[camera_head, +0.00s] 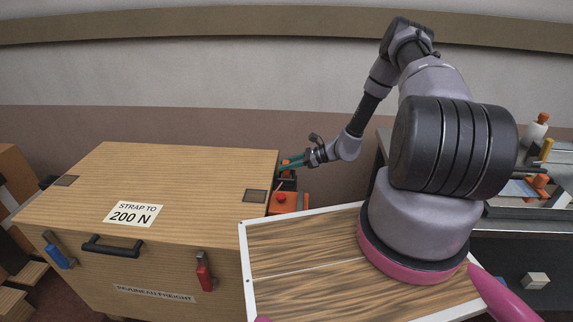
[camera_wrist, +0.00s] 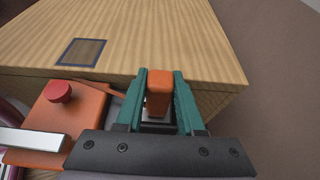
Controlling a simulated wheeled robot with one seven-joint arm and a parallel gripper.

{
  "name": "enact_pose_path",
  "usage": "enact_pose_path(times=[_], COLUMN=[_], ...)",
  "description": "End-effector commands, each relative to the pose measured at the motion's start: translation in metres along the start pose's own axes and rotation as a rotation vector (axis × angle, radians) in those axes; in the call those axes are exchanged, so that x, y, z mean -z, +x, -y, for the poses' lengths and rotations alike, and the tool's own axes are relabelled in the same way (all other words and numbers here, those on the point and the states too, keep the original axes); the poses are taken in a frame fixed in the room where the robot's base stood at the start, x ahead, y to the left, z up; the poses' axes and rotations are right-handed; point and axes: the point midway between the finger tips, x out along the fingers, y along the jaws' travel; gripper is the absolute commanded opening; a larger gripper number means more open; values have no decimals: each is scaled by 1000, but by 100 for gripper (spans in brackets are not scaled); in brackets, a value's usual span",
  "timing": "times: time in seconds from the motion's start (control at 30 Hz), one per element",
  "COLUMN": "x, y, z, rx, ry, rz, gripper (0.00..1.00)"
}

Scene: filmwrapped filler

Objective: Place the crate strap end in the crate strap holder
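My gripper (camera_head: 287,163) is beside the right end of the wooden crate (camera_head: 180,165). In the wrist view its two green fingers (camera_wrist: 160,82) stand on either side of an upright orange block (camera_wrist: 159,88) and seem to touch it. I cannot tell whether this block is the crate strap end or part of the strap holder. An orange device with a red button (camera_wrist: 62,108) sits left of the fingers; a thin orange strip runs from it towards them. The device's red button (camera_head: 281,198) also shows in the head view. No separate strap end or holder can be made out.
A dark square plate (camera_wrist: 82,52) is set in the crate top near the gripper. Blue (camera_head: 57,255) and red (camera_head: 205,275) latches hang on the crate front. A cluttered bench (camera_head: 535,212) stands at the right. A brown wall is behind.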

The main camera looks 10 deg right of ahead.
Motion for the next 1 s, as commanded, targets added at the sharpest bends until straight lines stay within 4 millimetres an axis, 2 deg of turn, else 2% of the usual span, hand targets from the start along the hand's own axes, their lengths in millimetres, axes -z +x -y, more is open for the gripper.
enact_pose_path(times=[0.03,0.07,0.1,0.47,0.57,0.9,1.0], x=[0,0,0,-4,-3,-3,-3], y=[0,0,0,-2,-15,-87,-103], z=[0,0,0,0,1,1,1], rx=[0,0,0,0,3,4,2], ry=[0,0,0,-1,1,0,1], rz=[0,0,0,0,-1,-1,0], gripper=[52,64,67,67,67,67,67])
